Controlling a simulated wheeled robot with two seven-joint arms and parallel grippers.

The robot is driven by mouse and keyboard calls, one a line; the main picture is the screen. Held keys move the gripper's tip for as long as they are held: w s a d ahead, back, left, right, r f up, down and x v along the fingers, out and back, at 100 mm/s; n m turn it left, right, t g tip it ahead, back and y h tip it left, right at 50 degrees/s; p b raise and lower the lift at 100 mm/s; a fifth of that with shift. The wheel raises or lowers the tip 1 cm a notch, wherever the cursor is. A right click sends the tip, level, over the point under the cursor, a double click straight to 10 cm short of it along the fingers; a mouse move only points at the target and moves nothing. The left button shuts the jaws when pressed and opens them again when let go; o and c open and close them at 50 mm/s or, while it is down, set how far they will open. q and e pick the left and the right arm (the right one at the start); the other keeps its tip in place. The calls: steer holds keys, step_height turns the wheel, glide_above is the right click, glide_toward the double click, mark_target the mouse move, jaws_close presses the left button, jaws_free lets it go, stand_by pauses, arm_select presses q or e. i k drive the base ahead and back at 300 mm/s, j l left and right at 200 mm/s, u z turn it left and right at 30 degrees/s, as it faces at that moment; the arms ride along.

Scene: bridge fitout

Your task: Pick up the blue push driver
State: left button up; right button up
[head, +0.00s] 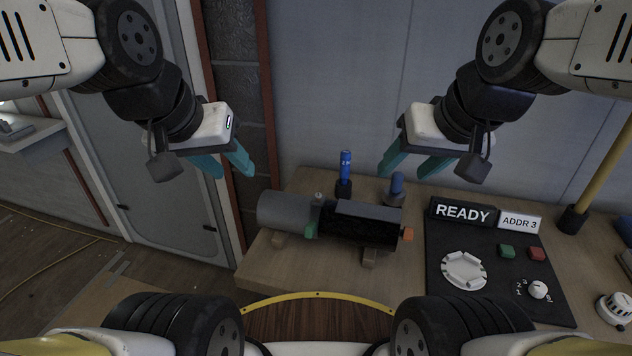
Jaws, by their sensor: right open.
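A bright blue upright tool (346,166) with a small pale marking stands in a black holder (343,188) at the back of the wooden table. A darker blue round-topped piece (397,183) stands to its right in a dark base. I cannot tell for certain which is the push driver; the bright blue one looks like a driver handle. My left gripper (230,168) has teal fingers spread apart, empty, to the left of both. My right gripper (407,168) is open and empty, its fingers showing just above the darker blue piece in the picture.
A grey and black cylindrical device (325,217) lies on the wooden table (300,272) in front of the blue pieces. A black panel (490,290) with a READY sign (462,212) and buttons is to the right. A yellow pole (600,160) rises at the far right.

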mark_target(345, 155)
steer(key=u, duration=0.65)
steer(key=k+l+u, duration=0.15)
steer(key=l+u, duration=0.3)
steer(key=k+l+u, duration=0.2)
steer(key=u, duration=0.3)
steer(key=l, duration=0.1)
